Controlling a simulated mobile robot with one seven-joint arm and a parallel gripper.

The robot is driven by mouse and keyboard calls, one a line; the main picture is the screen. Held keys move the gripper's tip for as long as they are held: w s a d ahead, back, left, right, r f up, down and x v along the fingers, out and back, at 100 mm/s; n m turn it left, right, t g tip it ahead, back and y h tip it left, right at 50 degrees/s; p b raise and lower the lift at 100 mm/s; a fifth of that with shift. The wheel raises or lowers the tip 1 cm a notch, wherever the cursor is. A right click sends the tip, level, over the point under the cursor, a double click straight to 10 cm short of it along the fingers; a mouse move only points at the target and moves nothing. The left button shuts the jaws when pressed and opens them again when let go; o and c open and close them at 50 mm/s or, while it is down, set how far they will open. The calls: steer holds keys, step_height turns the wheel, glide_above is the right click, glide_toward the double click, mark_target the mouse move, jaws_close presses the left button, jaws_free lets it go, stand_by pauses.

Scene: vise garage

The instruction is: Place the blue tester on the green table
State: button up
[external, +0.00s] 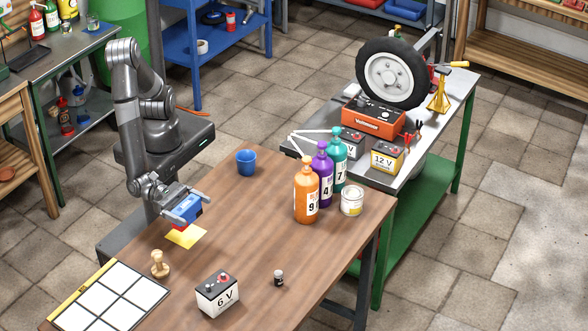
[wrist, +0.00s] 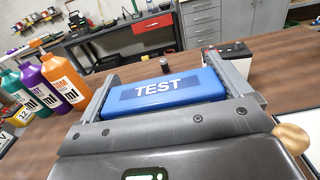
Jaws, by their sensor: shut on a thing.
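The blue tester (external: 185,213) is held in my gripper (external: 190,206), just above the left part of the wooden table, over a yellow sheet (external: 186,235). In the wrist view the tester (wrist: 165,101) lies between the two fingers, with its TEST label up. A table with green legs and a green lower shelf (external: 428,213) stands beyond the wooden table, to the right. Its grey top (external: 447,105) carries a wheel, an orange charger and batteries. Part of its top is hidden behind the bottles.
On the wooden table (external: 250,222) stand a blue cup (external: 246,162), numbered bottles (external: 306,192), a tin (external: 352,201), a 6 V battery (external: 218,294), a small jar (external: 279,277) and a wooden stamp (external: 160,264). A white grid board (external: 108,298) lies at its left. The table's middle is clear.

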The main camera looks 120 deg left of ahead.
steer(key=shift+w+a+f, duration=0.15)
steer(key=shift+w+f, duration=0.05)
steer(key=shift+f, duration=0.2)
steer(key=w+a+f, duration=0.2)
steer(key=w, duration=0.1)
steer(key=w+a+f, duration=0.2)
steer(key=w, duration=0.1)
steer(key=w+a+f, duration=0.2)
steer(key=w, duration=0.1)
steer(key=shift+w+f, duration=0.1)
steer(key=shift+f, duration=2.2)
steer(key=shift+f, duration=0.1)
steer(key=o, duration=0.8)
